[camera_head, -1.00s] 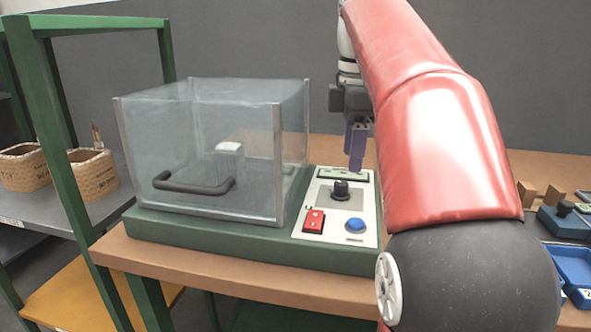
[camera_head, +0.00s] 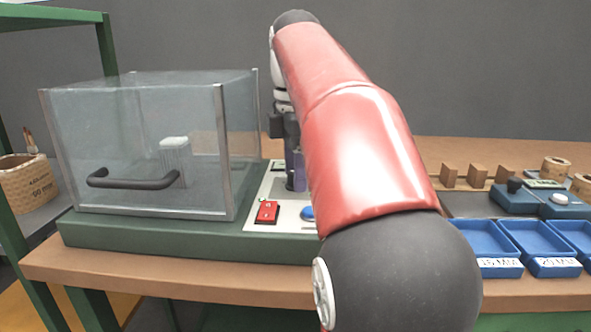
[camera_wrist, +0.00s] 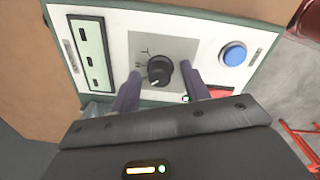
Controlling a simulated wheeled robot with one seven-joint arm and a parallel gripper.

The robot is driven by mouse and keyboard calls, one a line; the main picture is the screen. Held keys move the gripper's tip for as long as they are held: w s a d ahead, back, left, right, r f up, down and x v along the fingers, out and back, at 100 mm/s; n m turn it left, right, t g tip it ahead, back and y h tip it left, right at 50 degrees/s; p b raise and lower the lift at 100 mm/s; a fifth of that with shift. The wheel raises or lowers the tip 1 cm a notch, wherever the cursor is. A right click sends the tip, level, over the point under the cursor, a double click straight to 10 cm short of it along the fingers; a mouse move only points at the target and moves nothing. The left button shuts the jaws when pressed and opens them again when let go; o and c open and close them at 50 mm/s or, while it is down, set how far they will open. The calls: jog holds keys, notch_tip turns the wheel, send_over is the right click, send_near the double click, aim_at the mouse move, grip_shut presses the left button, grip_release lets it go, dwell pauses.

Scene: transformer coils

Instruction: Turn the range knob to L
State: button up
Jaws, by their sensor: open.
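The black range knob (camera_wrist: 158,70) sits on a grey square of the light control panel (camera_wrist: 118,48) in the wrist view. Small dark letters show beside it, too small to read surely. A white mark shows on the knob's lower side in that picture. My gripper (camera_wrist: 161,76) is open, with one purple finger on each side of the knob and gaps visible between. I cannot tell how deep the fingertips reach. In the head view my gripper (camera_head: 298,178) is down at the panel, and my red arm hides the knob.
A blue button (camera_wrist: 232,54) and a red switch (camera_head: 267,212) are close to the knob. A clear-walled box (camera_head: 140,150) with a dark handle stands left of the panel. Blue trays (camera_head: 488,240) and a small blue device (camera_head: 515,201) lie to the right.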

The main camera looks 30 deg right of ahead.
jog(key=c, duration=1)
jog(key=shift+r, duration=0.1)
jog(key=m+p, duration=0.3)
jog(key=shift+r+m, duration=0.1)
jog(key=shift+m, duration=0.3)
jog(key=m+p, duration=0.2)
jog(key=m, duration=0.2)
jog(key=shift+m, duration=0.3)
jog(key=m, duration=0.4)
jog(key=shift+f+m+p, duration=0.2)
jog(key=shift+m+p, duration=0.1)
jog(key=m, duration=0.4)
jog(key=shift+m+g, duration=0.3)
jog(key=shift+m, duration=0.1)
